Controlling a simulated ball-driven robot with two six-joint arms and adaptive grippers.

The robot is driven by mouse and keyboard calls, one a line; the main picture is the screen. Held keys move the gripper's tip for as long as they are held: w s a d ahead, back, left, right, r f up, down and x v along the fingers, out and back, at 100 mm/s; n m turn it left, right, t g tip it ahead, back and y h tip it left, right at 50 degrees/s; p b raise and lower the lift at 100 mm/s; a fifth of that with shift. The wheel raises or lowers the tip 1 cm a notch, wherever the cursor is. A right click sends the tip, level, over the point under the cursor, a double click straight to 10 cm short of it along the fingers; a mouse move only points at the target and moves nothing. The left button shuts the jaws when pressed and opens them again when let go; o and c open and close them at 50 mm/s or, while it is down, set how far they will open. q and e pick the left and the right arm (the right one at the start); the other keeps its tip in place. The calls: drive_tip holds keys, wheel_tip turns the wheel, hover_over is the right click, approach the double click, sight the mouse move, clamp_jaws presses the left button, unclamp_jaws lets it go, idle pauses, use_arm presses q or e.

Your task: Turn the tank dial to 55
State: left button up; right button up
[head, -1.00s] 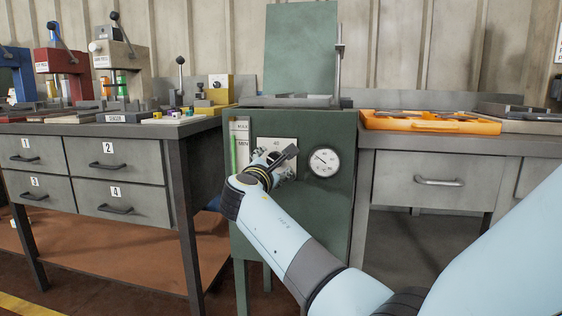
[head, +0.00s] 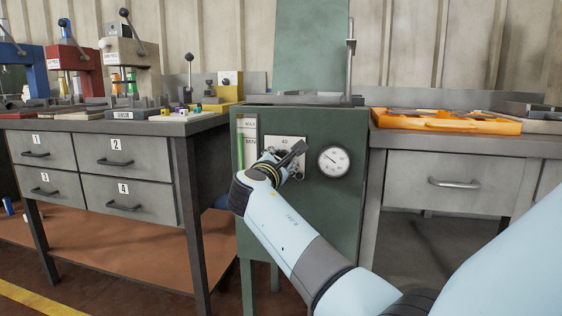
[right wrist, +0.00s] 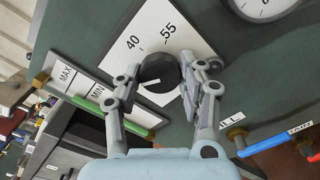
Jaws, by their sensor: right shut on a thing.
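The tank dial is a black round knob (right wrist: 158,71) on a white plate (right wrist: 176,40) marked 40 and 55. It has a short white mark, which lies on the side of the knob nearer my gripper, away from both numbers. The plate (head: 285,142) sits on the front of the green tank (head: 345,205). My right gripper (right wrist: 166,80) has one finger on each side of the knob and is shut on it. In the head view my right gripper (head: 284,163) covers most of the dial. My left gripper is not in view.
A round gauge (head: 333,161) is right of the dial. A MAX/MIN level strip with a green tube (head: 240,150) is on its left. A drawer bench (head: 122,164) stands left; an orange tray (head: 445,121) lies on the right bench. A blue handle (right wrist: 270,143) is near the right finger.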

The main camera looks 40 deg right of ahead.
drive_tip(key=shift+f+m, duration=0.1)
drive_tip(key=shift+m, duration=0.2)
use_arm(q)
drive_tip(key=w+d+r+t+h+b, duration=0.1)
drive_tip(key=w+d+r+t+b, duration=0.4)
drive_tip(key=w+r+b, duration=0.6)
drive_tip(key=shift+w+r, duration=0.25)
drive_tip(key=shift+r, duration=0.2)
use_arm(e)
drive_tip(key=shift+f+m, duration=0.15)
drive_tip(key=shift+m, duration=11.55)
drive_tip(key=o, duration=1.2)
drive_tip(key=shift+r, duration=0.2)
drive_tip(key=shift+s+a, duration=0.1)
